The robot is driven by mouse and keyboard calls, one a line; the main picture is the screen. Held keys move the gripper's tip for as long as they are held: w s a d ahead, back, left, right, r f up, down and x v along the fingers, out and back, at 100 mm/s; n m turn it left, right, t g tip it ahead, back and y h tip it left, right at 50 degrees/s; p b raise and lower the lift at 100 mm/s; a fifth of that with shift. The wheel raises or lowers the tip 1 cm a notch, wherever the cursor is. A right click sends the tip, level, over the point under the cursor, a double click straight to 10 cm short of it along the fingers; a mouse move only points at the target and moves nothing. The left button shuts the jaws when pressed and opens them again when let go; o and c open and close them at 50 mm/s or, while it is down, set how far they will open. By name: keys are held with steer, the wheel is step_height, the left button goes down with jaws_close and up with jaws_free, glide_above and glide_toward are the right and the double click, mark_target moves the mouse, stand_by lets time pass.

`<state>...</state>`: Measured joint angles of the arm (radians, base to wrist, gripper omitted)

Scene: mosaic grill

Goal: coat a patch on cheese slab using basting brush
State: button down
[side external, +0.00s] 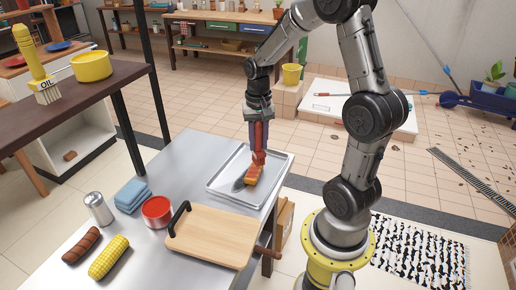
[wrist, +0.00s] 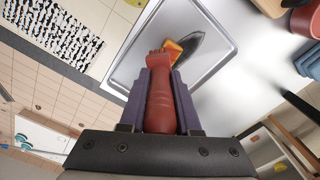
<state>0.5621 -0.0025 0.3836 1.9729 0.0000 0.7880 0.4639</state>
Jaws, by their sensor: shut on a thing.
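A wooden board (side external: 212,237) with a black handle lies in front of the tray. Left of it are a red bowl (side external: 157,212), blue cloths (side external: 132,196), a shaker (side external: 98,209), a sausage (side external: 81,246) and corn (side external: 109,257). A yellow pot (side external: 91,66) stands on the dark shelf.

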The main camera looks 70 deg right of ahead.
mark_target(261, 147)
steer(key=shift+r, duration=1.45)
steer(key=d+f, duration=0.1)
steer(key=f, duration=0.1)
steer(key=d+f, duration=0.1)
steer(key=f, duration=0.2)
steer(key=w+d+f, duration=0.1)
steer(key=d+f, duration=0.1)
steer(key=f, duration=0.1)
steer(key=shift+d, duration=0.1)
step_height(261, 147, up, 8)
steer(key=shift+s, duration=0.3)
stand_by(1.2)
